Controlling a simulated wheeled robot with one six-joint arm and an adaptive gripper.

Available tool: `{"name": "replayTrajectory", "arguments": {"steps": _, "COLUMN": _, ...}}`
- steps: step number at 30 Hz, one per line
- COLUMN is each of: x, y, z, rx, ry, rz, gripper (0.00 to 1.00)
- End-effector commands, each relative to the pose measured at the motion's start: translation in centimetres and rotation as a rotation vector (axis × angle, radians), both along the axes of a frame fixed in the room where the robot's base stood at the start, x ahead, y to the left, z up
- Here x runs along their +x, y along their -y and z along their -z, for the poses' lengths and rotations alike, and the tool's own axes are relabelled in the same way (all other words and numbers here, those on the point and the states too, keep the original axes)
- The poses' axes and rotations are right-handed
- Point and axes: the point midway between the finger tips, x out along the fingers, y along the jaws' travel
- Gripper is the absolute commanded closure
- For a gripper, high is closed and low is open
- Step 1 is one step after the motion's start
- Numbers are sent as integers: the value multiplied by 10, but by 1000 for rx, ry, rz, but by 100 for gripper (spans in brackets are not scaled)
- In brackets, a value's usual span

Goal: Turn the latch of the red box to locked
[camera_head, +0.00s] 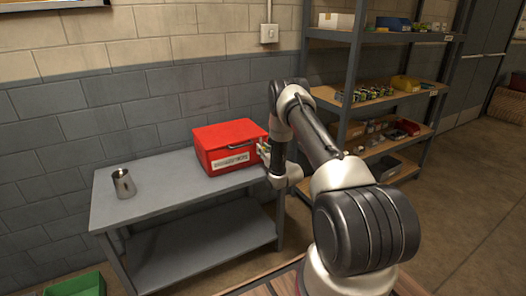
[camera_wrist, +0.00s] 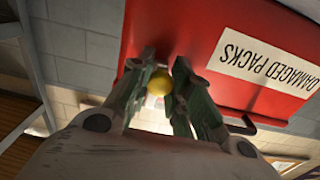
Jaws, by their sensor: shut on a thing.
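The red box (camera_head: 228,145) stands closed on the grey table, with a white label on its front. In the wrist view the red box (camera_wrist: 275,25) fills the top, its "DAMAGED PACKS" label upside down. My gripper (camera_head: 264,150) is at the right end of the box's front. In the wrist view my gripper (camera_wrist: 165,65) is shut on a yellow knob (camera_wrist: 159,82), which looks like the latch's end. The rest of the latch is hidden behind the fingers, so I cannot tell its angle. In the head view my gripper and arm hide the knob.
A metal cup (camera_head: 123,184) stands on the left of the grey table (camera_head: 160,205). A shelf unit (camera_head: 352,75) with bins and small parts is behind my arm at right. A dark handle (camera_wrist: 243,127) is on the box front. A green bin (camera_head: 75,285) is at lower left.

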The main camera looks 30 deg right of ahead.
Motion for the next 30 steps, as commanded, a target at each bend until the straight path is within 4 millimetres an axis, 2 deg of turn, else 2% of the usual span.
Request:
{"name": "replayTrajectory", "arguments": {"steps": 17, "x": -1, "y": 0, "z": 2, "rx": -32, "ry": -4, "rz": 1, "gripper": 100}}
{"name": "replayTrajectory", "arguments": {"steps": 18, "x": -1, "y": 0, "z": 2, "rx": -32, "ry": -4, "rz": 1, "gripper": 77}}
{"name": "replayTrajectory", "arguments": {"steps": 21, "x": -1, "y": 0, "z": 2, "rx": -32, "ry": -3, "rz": 1, "gripper": 58}}
{"name": "replayTrajectory", "arguments": {"steps": 30, "x": -1, "y": 0, "z": 1, "rx": -32, "ry": -1, "rz": 0, "gripper": 56}}
